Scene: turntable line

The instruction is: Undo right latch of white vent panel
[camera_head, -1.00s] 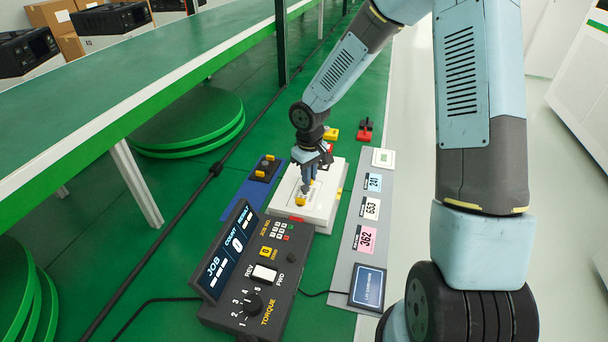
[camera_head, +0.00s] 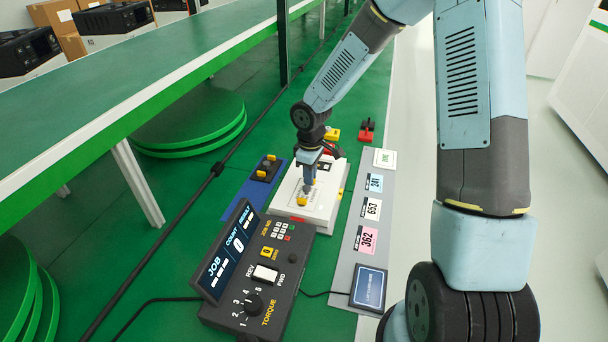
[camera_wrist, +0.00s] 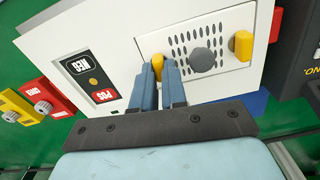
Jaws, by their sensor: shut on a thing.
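The white vent panel (camera_wrist: 226,74) lies on top of a white box (camera_head: 325,207), with rows of dark holes and a round grey knob (camera_wrist: 202,60). In the wrist view, one yellow latch (camera_wrist: 157,64) is at the panel's left edge, between the blue fingertips. My gripper (camera_wrist: 163,80) is shut on this latch; the fingers hide part of it. A second yellow latch (camera_wrist: 242,46) stands free at the panel's right edge in that view. In the head view my gripper (camera_head: 308,188) points down onto the box, and the free latch (camera_head: 301,202) shows nearer the camera.
A dark torque controller (camera_head: 262,275) stands close in front of the box. A blue plate with a dark block (camera_head: 266,168) lies to its left, and a grey label strip (camera_head: 352,250) to its right. Red and yellow connectors (camera_wrist: 22,107) sit beyond the box.

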